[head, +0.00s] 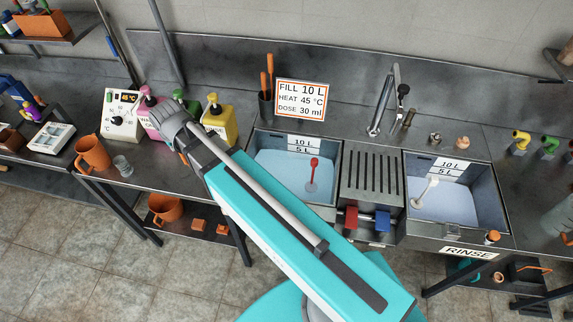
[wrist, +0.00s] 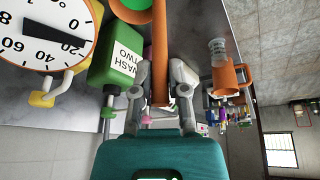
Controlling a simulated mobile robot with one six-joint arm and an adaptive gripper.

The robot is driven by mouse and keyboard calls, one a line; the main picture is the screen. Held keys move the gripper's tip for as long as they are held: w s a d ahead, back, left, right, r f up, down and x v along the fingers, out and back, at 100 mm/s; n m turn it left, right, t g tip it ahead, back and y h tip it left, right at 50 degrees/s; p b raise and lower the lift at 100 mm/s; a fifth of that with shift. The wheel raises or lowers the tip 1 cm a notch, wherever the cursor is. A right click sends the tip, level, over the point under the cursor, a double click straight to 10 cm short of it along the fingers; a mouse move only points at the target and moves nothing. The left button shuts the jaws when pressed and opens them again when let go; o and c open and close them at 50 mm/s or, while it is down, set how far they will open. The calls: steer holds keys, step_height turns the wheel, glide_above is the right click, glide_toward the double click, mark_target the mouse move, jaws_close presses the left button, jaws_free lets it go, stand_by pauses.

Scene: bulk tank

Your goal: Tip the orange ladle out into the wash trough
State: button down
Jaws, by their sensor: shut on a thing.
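In the wrist view my gripper (wrist: 160,82) is shut on the orange handle of the ladle (wrist: 160,50), which runs up out of the picture. The ladle's bowl and what it holds cannot be made out for sure. In the head view my arm reaches to the left, its wrist over the soap bottles; my fingers are mostly hidden. The left trough (head: 257,149), apparently the wash trough, holds pale blue liquid with a red-topped probe in it. My gripper is left of this trough, not over it.
A green bottle (wrist: 117,55) marked WASH TWO and a dial (wrist: 45,40) are close to my gripper. A yellow bottle (head: 218,122) stands left of the trough. An orange jug (head: 93,153) and small glass (head: 123,166) stand further left. The RINSE trough (head: 484,176) is right.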

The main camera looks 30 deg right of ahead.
mark_target(181, 155)
steer(key=shift+f+b, duration=2.3)
steer(key=shift+f, duration=0.4)
steer(key=shift+a, duration=0.15)
